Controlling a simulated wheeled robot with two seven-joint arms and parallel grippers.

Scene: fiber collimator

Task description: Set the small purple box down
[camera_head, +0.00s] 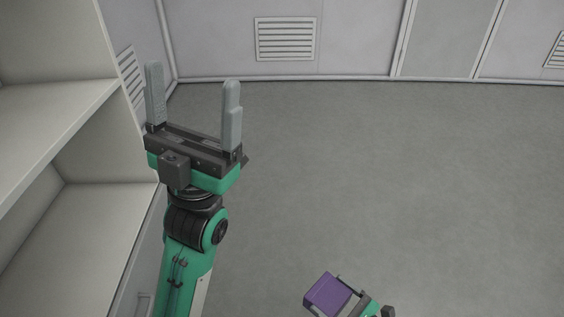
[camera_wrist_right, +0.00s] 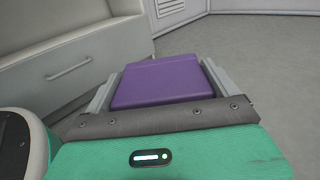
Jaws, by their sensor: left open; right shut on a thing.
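The small purple box (camera_head: 330,293) is at the bottom of the head view, held over the grey floor. In the right wrist view the purple box (camera_wrist_right: 162,82) sits between the two grey fingers of my right gripper (camera_wrist_right: 158,84), which is shut on it. In the head view only part of my right gripper shows, at the lower edge. My left gripper (camera_head: 193,100) is open and empty, fingers pointing up in the picture, beside the shelf.
A pale shelf unit (camera_head: 60,140) with open levels stands at the left, close to my left arm. A drawer front with a handle (camera_wrist_right: 68,70) shows in the right wrist view. The grey floor (camera_head: 400,180) is clear. Walls with vents (camera_head: 285,39) close the back.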

